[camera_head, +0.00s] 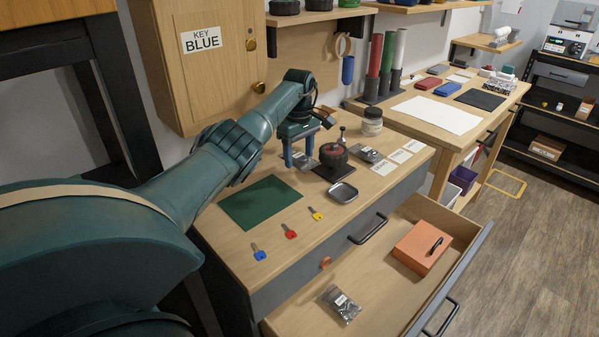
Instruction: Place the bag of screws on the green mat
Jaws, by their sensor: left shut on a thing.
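The green mat (260,203) lies flat and bare on the left part of the wooden worktop. My left gripper (300,161) points down over the worktop, behind and to the right of the mat. It is shut on a small grey bag (304,161), which looks like a bag of screws and is partly hidden by the fingers. I cannot tell whether this bag touches the worktop. Another grey bag (368,154) lies farther right on the worktop, and a clear bag with dark contents (341,305) lies in the open drawer. My right gripper is not in view.
A black-based part with a dark red top (334,158) stands close right of the gripper, with a metal dish (343,192) in front. Blue, red and yellow keys (290,231) lie in front of the mat. The open drawer holds an orange box (422,247).

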